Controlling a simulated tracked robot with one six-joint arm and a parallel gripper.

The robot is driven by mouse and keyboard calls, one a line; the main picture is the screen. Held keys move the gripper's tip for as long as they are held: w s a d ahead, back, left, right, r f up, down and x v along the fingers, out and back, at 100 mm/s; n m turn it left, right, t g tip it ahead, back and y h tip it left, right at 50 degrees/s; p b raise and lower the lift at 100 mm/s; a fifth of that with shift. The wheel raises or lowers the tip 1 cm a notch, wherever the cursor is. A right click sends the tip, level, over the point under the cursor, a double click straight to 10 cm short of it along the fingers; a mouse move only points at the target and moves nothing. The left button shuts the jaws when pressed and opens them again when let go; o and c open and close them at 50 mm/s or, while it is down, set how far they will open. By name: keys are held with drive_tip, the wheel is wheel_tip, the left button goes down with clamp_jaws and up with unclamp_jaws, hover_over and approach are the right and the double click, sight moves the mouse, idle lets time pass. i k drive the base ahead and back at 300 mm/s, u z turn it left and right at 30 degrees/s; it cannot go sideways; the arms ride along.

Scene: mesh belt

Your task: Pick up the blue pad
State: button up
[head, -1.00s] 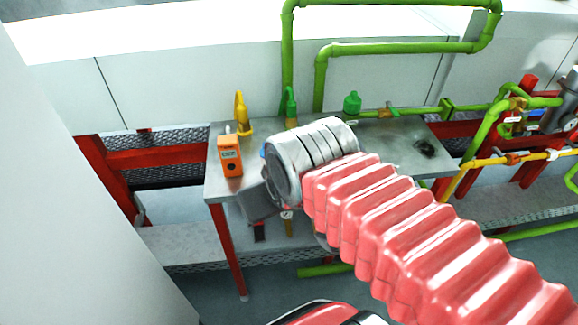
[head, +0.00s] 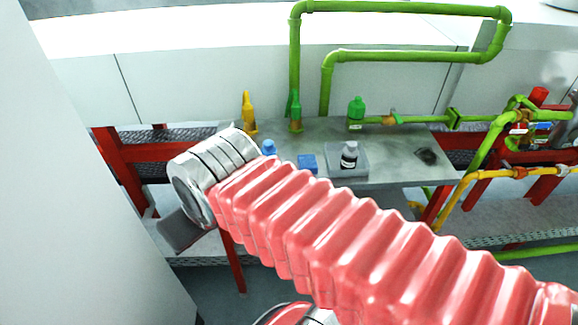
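The blue pad (head: 307,163) is a small blue block lying on the grey metal table, left of a grey tray. It is just beyond my red ribbed arm sleeve and looks unobstructed. My gripper (head: 184,231) shows only as a dark grey part below my silver wrist, off the table's left front side, well left of the pad. Its fingertips cannot be made out, so I cannot tell whether it is open or shut.
On the table (head: 395,142) stand a yellow bottle (head: 249,115), green bottles (head: 356,108), a blue-topped item (head: 268,147) and a tray (head: 360,169) with a grey bottle (head: 349,156). A dark object (head: 427,156) lies at right. Green pipes run behind.

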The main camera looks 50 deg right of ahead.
sight(305, 161)
drive_tip(key=u, duration=1.4)
drive_tip(key=k, duration=0.85)
drive_tip(key=z, duration=1.2)
drive_tip(key=i, duration=0.8)
